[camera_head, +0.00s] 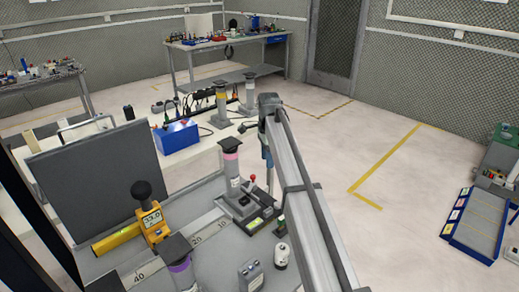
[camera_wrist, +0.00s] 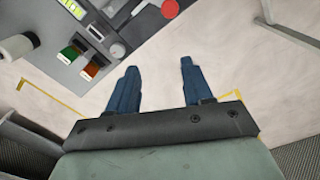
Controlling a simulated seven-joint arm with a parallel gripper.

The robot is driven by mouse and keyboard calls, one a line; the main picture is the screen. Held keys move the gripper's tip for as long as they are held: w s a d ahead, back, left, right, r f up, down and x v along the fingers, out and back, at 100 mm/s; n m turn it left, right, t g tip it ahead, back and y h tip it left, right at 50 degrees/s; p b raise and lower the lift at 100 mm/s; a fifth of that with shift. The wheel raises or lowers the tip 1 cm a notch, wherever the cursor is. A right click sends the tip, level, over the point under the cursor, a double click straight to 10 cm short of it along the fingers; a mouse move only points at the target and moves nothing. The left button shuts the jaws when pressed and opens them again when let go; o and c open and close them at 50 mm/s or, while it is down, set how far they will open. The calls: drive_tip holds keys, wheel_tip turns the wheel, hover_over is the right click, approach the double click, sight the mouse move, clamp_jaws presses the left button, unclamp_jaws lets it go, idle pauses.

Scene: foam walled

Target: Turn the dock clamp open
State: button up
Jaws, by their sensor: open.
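The dock (camera_head: 240,205) is a dark grey block on the bench, with a grey post with a pink band (camera_head: 231,165) standing at it. What looks like its clamp lever has a red knob (camera_head: 253,178). The red knob (camera_wrist: 169,9) also shows at the top edge of the wrist view, beyond my fingertips. My gripper (camera_wrist: 158,65) is open, with two blue fingers apart and nothing between them. In the head view my gripper (camera_head: 268,165) points down just right of the red knob, apart from it. The clamp's jaw is too small to tell.
The bench also holds a yellow gauge (camera_head: 152,224), a post with a purple band (camera_head: 180,264), a grey box (camera_head: 251,275) and a white cylinder (camera_head: 281,256). A dark panel (camera_head: 85,180) stands at the left. A blue box (camera_head: 176,137) is behind.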

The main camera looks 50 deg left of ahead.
drive_tip(key=w+d+f, duration=0.4)
drive_tip(key=d+f, duration=0.6)
drive_tip(key=f, duration=0.1)
drive_tip(key=w+d+f+n+g, duration=0.1)
drive_tip(key=w+d+f, duration=0.3)
drive_tip(key=d+f, duration=0.7)
drive_tip(key=shift+w+d+f+h, duration=0.25)
drive_tip(key=shift+f+h, duration=0.15)
drive_tip(key=shift+f, duration=0.35)
wheel_tip(320, 180, up, 30)
drive_tip(key=f+m+t+y, duration=0.1)
hover_over(253, 176)
wheel_tip(253, 176, down, 13)
drive_tip(key=shift+a+f, duration=0.1)
drive_tip(key=shift+c, duration=0.4)
clamp_jaws()
